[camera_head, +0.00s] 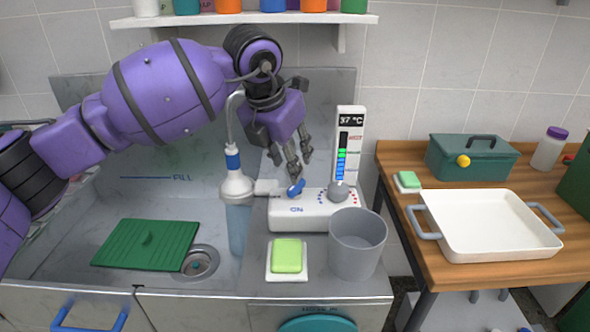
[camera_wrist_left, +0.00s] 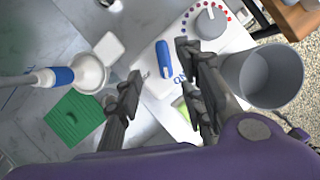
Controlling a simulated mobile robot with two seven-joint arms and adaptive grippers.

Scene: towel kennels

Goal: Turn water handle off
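The water handle (camera_head: 296,188) is a small blue lever on the white control box (camera_head: 300,222), with blue "ON" lettering on the box's front. It also shows in the left wrist view (camera_wrist_left: 163,58). A water stream (camera_head: 239,228) falls from the white and blue shower head (camera_head: 237,184) into the sink. My left gripper (camera_head: 299,168) is just above the handle. In the left wrist view its fingers (camera_wrist_left: 158,75) are apart, with the handle showing between and beyond their tips. I cannot tell whether a finger touches it. My right gripper is not in view.
A grey temperature knob (camera_head: 339,191) and a display (camera_head: 349,143) reading 37 °C stand right of the handle. A grey bucket (camera_head: 356,245) and a green sponge (camera_head: 287,256) are in front. A green mat (camera_head: 147,244) lies in the sink. A white tray (camera_head: 490,250) sits on the wooden table.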

